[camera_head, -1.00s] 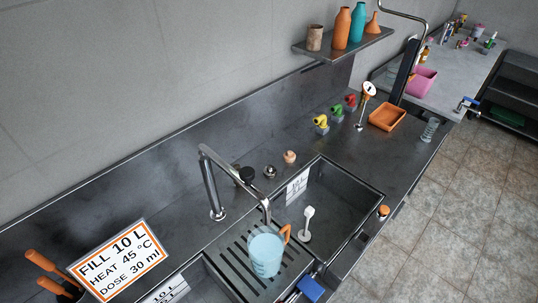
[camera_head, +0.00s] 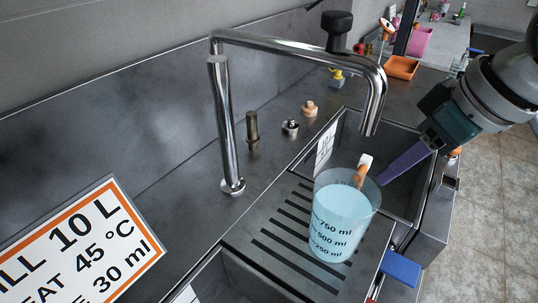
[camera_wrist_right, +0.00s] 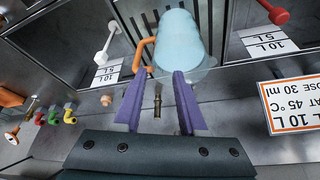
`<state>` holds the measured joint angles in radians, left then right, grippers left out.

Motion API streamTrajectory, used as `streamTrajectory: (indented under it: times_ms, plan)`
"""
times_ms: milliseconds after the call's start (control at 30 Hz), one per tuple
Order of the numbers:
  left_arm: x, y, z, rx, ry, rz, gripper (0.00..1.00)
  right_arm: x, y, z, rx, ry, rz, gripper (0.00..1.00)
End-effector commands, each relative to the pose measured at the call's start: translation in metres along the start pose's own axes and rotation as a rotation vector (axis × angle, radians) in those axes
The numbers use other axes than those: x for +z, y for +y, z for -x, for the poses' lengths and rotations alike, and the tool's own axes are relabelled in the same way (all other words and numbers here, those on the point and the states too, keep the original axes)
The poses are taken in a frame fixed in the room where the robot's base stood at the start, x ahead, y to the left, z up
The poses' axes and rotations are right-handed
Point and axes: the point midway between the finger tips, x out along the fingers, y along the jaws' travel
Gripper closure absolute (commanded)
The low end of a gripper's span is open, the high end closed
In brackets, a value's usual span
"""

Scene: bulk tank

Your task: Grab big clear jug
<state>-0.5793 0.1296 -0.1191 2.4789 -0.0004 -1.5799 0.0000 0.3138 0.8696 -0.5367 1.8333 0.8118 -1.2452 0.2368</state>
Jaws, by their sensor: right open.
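The clear jug (camera_head: 342,225), light blue with volume marks and an orange handle, stands upright on the slotted drain grate below the tap spout. It also shows in the right wrist view (camera_wrist_right: 178,40), with its orange handle (camera_wrist_right: 143,50) to its left. My right gripper (camera_head: 392,176) comes in from the right, its purple finger close beside the jug's handle side. In the right wrist view the gripper (camera_wrist_right: 161,76) is open, fingers spread, with nothing held between them. The tips overlap the jug's edge in that view; I cannot tell if they touch it. My left gripper is out of view.
A tall steel tap (camera_head: 228,130) arches over the grate, its spout close above the jug. Sink basins lie on both sides of the grate (camera_head: 275,232). A blue block (camera_head: 400,268) sits at the front edge. An orange tray (camera_head: 402,67) stands farther back.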

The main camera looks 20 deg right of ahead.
Motion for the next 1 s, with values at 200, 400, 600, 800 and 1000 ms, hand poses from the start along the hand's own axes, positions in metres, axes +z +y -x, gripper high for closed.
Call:
streamTrajectory:
  times_ms: [200, 400, 600, 800, 1000]
  plan:
    - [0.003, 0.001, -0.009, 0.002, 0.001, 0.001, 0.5, 0.0, 0.008, -0.025, 0.006, 0.0, -0.019, 0.59]
    - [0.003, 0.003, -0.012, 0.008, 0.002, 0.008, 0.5, -0.001, 0.008, -0.049, 0.007, 0.001, -0.016, 0.59]
    - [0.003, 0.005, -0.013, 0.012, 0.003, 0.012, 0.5, -0.001, 0.009, -0.067, 0.006, -0.001, -0.017, 0.59]
    - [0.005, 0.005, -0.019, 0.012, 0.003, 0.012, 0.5, -0.002, 0.01, -0.095, 0.006, 0.0, -0.015, 0.59]
    - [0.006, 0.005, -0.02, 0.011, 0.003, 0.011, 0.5, -0.002, 0.011, -0.104, 0.007, 0.0, -0.013, 0.59]
